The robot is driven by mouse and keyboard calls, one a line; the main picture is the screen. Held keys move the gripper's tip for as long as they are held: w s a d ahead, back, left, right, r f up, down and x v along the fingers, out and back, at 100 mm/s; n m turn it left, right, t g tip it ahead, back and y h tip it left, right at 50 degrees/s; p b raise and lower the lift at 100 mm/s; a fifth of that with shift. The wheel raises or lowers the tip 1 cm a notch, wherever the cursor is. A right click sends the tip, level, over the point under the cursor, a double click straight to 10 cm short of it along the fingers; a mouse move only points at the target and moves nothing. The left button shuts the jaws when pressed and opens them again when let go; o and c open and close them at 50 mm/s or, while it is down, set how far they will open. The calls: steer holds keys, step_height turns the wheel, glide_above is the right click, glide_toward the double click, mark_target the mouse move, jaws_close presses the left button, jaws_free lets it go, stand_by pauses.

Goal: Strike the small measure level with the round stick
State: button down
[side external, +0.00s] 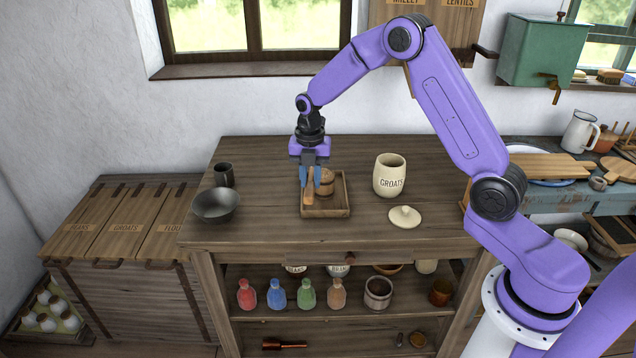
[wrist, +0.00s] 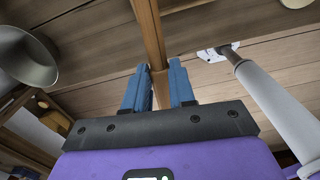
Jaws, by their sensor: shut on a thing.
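My gripper (side external: 317,177) points down over the shallow wooden tray (side external: 346,207) on the table. Its blue fingers are shut on the round stick (side external: 308,192), a light brown wooden rod. In the wrist view the stick (wrist: 150,30) runs from between the fingertips (wrist: 160,85) to the top edge. The small measure (side external: 327,182), a round wooden cup, stands in the tray just right of the stick, partly behind the fingers. I cannot tell whether the stick touches it, nor how full it is. I cannot make out the measure in the wrist view.
A cream GROATS crock (side external: 390,176) stands right of the tray, with its lid (side external: 405,216) lying in front. A dark metal bowl (side external: 216,206) and a dark mug (side external: 223,174) stand to the left. The table's front strip is clear.

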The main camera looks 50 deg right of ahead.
steer(key=shift+w+d+n, duration=0.15)
steer(key=shift+w+n, duration=0.4)
steer(key=shift+n, duration=0.25)
steer(key=shift+f, duration=0.2)
steer(key=shift+s+d+f, duration=2.2)
steer(key=shift+s+d, duration=0.95)
steer(key=shift+d, duration=0.25)
steer(key=shift+s+d+r, duration=0.1)
steer(key=shift+s+r, duration=0.05)
steer(key=shift+r, duration=1.05)
steer(key=shift+s+d+r, duration=0.1)
steer(key=shift+r, duration=1.05)
